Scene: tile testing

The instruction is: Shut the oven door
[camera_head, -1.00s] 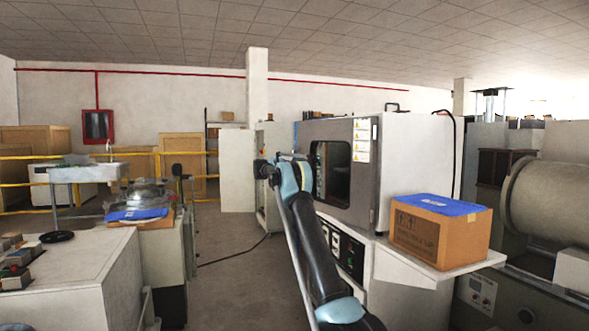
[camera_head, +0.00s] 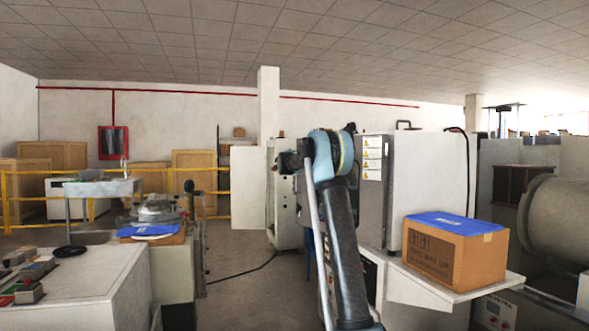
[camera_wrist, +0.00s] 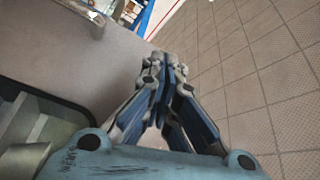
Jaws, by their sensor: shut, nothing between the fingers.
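The oven (camera_head: 432,180) is the large white and grey machine right of centre in the head view, with warning labels on its grey front. My arm hides most of that front and its dark window. In the wrist view, a flat grey panel (camera_wrist: 95,55), apparently the oven door, fills the upper left, with a dark framed window (camera_wrist: 35,125) at the lower left. How far the door stands open is unclear. My gripper (camera_wrist: 163,70) is shut and empty near the panel's edge; contact cannot be told. In the head view my gripper (camera_head: 284,163) is small and partly hidden by my wrist.
A cardboard box (camera_head: 455,252) with a blue top sits on a shelf (camera_head: 440,287) at the oven's right. A white cabinet (camera_head: 285,205) stands behind my arm. A workbench (camera_head: 85,285) is at left. Open floor (camera_head: 235,285) lies between.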

